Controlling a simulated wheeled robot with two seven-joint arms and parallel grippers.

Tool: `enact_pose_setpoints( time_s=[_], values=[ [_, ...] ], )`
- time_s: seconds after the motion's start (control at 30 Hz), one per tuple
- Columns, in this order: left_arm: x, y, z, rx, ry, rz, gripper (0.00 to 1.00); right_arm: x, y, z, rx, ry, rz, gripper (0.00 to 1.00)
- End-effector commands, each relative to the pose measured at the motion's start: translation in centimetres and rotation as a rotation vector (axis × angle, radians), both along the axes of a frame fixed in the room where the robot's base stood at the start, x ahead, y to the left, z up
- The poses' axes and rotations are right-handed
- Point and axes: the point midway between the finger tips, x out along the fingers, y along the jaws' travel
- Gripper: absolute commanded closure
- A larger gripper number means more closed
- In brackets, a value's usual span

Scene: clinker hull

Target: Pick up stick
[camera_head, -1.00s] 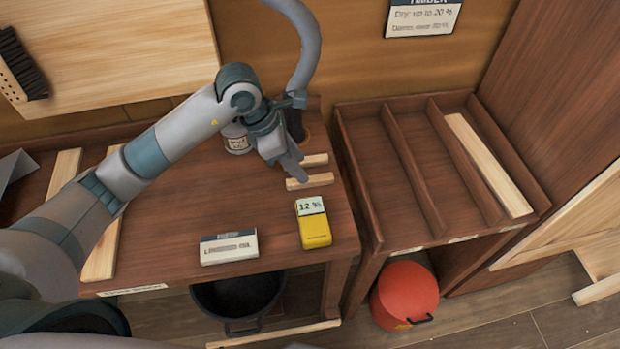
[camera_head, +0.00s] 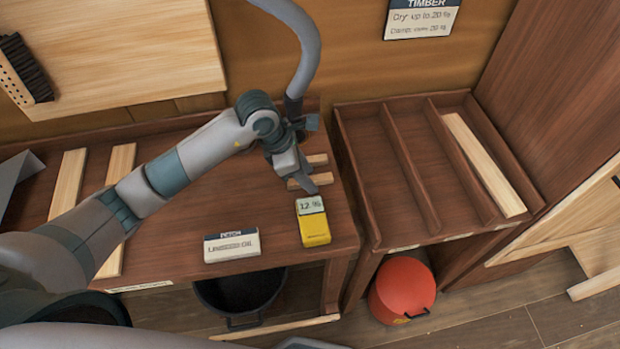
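Two short pale wooden sticks lie at the bench's right end: a rear one (camera_head: 317,159) and a front one (camera_head: 322,181). My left gripper (camera_head: 308,180) points down over them and hides their left parts. Whether its fingers touch the front stick, or are open or shut, I cannot tell. Two longer pale strips lie on the bench at the left, one (camera_head: 69,182) in the clear and one (camera_head: 121,160) partly behind my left arm. Another pale strip (camera_head: 484,165) lies in the rack's right compartment. My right gripper is not in view.
A yellow meter reading 12 % (camera_head: 314,229) lies just in front of the gripper, with a linseed oil label (camera_head: 232,246) to its left. The divided rack (camera_head: 376,190) has empty left and middle compartments. A red bin (camera_head: 404,288) and black bucket (camera_head: 240,293) stand below.

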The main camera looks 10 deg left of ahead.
Motion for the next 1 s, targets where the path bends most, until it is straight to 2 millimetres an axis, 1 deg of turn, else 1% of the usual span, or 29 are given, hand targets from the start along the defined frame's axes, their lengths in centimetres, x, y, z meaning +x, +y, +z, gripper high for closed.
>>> enact_pose_setpoints(
  time_s=[0.27, 0.37, 0.4, 0.43, 0.83, 1.0],
  values=[
    [0.0, 0.0, 0.0, 0.000, 0.000, 0.000, 0.61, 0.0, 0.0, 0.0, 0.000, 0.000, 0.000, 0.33],
    [0.0, 0.0, 0.0, 0.000, 0.000, 0.000, 0.82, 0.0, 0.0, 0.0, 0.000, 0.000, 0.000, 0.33],
    [0.0, 0.0, 0.0, 0.000, 0.000, 0.000, 0.92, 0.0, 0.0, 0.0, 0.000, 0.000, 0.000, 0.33],
    [0.0, 0.0, 0.0, 0.000, 0.000, 0.000, 0.99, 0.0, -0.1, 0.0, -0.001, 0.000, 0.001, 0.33],
    [0.0, 0.0, 0.2, -0.001, 0.000, 0.000, 1.00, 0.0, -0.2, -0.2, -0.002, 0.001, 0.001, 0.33],
    [0.1, 0.0, 1.2, 0.000, -0.004, -0.001, 1.00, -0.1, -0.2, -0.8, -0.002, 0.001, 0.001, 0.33]
  ],
)
